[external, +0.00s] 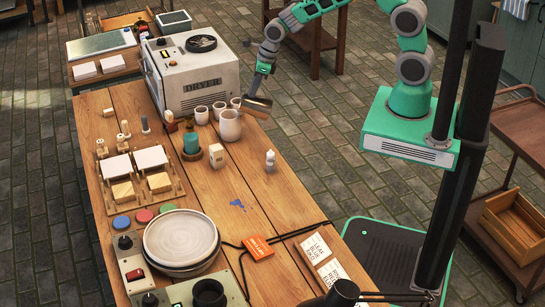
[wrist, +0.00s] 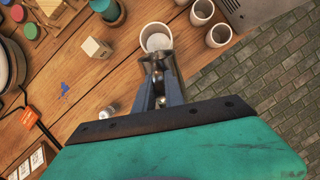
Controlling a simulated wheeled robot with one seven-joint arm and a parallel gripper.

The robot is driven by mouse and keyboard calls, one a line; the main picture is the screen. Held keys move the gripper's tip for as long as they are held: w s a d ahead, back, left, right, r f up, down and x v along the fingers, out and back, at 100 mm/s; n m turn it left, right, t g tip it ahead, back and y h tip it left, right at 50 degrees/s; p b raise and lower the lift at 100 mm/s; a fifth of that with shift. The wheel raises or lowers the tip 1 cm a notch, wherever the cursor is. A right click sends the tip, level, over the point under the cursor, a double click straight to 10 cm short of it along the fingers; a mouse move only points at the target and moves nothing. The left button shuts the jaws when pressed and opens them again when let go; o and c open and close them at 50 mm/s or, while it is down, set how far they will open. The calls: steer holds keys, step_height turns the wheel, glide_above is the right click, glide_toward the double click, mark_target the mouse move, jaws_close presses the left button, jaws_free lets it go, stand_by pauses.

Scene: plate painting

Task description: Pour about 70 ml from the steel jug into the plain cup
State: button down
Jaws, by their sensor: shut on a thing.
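The jug's contents are hidden, and no stream of liquid shows.
Smaller cream cups (external: 201,115) stand behind the large one, before the dryer (external: 197,76). The table (external: 200,195) has bare wood around a blue smear.

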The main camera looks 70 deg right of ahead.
steer(key=shift+s+d+f+t+y, duration=0.15)
steer(key=shift+s+d+t+y, duration=0.05)
steer(key=shift+s+t, duration=0.2)
steer(key=shift+s+d+f+t+y, duration=0.15)
steer(key=shift+s+t+y, duration=0.05)
steer(key=shift+s+t, duration=0.2)
steer(key=shift+s+d+f+t+b, duration=0.15)
steer(key=shift+t+b, duration=0.25)
steer(key=shift+b, duration=0.45)
steer(key=shift+s+b, duration=0.1)
steer(key=shift+b, duration=0.25)
steer(key=shift+r+t, duration=0.35)
steer(key=shift+t, duration=0.05)
steer(key=shift+f, duration=0.1)
